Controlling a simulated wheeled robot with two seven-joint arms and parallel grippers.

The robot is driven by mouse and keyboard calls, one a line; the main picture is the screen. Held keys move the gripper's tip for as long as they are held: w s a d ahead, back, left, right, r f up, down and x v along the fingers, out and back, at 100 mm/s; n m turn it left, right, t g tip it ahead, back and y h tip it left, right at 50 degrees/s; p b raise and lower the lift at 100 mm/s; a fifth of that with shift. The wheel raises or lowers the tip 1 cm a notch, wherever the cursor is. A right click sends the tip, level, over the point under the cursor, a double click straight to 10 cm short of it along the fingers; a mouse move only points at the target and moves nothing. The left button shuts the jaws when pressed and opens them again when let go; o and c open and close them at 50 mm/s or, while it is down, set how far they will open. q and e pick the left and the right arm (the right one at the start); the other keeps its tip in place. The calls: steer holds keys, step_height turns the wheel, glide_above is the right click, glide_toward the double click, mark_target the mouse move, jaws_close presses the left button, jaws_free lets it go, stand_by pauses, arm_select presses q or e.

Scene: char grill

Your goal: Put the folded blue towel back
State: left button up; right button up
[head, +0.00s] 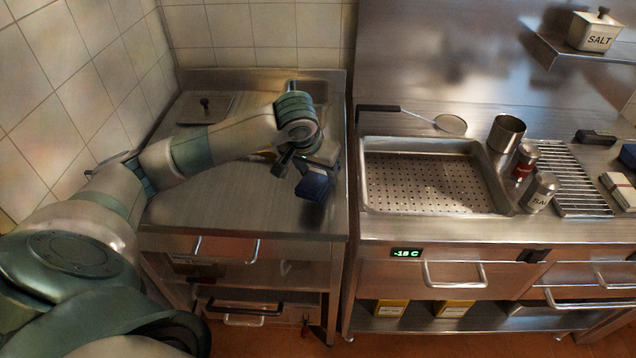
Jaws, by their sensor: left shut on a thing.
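The folded blue towel (313,186) is dark blue and shows at the right side of the left steel counter (220,205). My left gripper (302,168) is shut on the towel from above and behind. The towel is near the counter's right edge; I cannot tell whether it touches the surface. The arm and gripper hide part of the counter behind them. My right gripper is not in view.
A perforated steel pan (430,185) sits in the right counter, across a narrow gap. Beside it stand a metal cup (506,133), shakers (540,192) and a wire rack (568,180). A lidded insert (205,108) lies at the left counter's back. The left counter's front is clear.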

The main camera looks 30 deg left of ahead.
mark_target(318, 184)
arm_select(q)
steer(key=shift+f+p, duration=1)
steer(key=shift+f, duration=0.95)
steer(key=shift+f, duration=0.25)
steer(key=o, duration=1)
steer(key=shift+r, duration=0.15)
